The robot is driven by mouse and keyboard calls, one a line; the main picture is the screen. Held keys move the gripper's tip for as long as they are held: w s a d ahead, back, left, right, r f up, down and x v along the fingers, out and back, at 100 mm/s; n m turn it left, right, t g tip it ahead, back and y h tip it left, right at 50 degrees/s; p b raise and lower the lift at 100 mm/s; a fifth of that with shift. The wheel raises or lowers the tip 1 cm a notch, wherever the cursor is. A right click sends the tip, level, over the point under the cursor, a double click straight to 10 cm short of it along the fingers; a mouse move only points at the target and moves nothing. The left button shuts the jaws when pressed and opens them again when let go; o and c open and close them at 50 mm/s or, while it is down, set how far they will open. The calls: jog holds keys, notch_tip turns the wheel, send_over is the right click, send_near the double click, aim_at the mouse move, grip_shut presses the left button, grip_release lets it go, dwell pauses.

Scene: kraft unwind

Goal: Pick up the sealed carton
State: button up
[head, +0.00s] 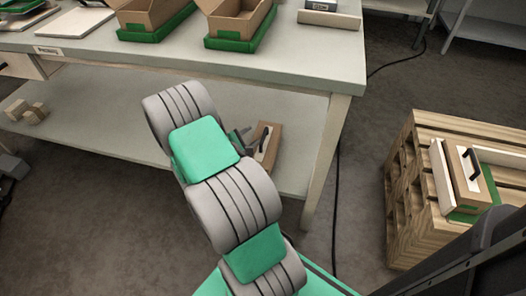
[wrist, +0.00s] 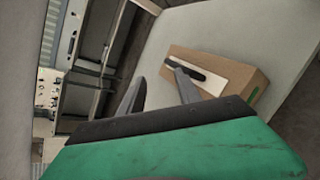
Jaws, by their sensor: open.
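A closed brown carton (head: 268,146) with a white band and a black handle sits on the lower shelf of the workbench. It is partly hidden behind my arm in the head view. In the wrist view the carton (wrist: 232,75) lies just beyond the fingers and to the right, with a green mark at its right end. My gripper (wrist: 160,85) is open and empty. Its right fingertip overlaps the carton's near side in the picture; I cannot tell whether they touch. In the head view only a small dark part of my gripper (head: 241,138) shows beside the carton.
The workbench top (head: 300,55) overhangs the lower shelf (head: 95,110). Open cartons in green trays (head: 240,22) stand on top. A bench leg (head: 325,160) stands right of the carton. A wooden pallet stack (head: 410,185) at right bears another handled carton (head: 466,175).

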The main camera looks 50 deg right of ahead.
aim_at(264, 135)
jog(key=f+n, duration=0.1)
jog(key=s+d+f+n+h, duration=0.1)
jog(key=n, duration=0.1)
jog(key=d+f+n+t, duration=0.1)
jog(key=n, duration=0.1)
jog(key=shift+s+d+f, duration=0.25)
jog(key=shift+s+f, duration=0.05)
jog(key=shift+s, duration=0.1)
jog(key=f+n, duration=0.1)
jog(key=n, duration=0.1)
jog(key=f+n+t, duration=0.1)
jog(key=n, duration=0.1)
jog(key=n+t+h, duration=0.1)
jog(key=shift+s+f+n, duration=0.35)
jog(key=shift+f+n, duration=0.05)
jog(key=shift+w+d+f+n+t+b, duration=0.1)
jog(key=shift+d+f+n+t+b, duration=0.15)
jog(key=shift+n, duration=0.25)
jog(key=b+x, duration=0.2)
jog(key=x, duration=0.5)
jog(key=shift+w, duration=0.2)
jog(key=shift+c, duration=0.3)
grip_shut()
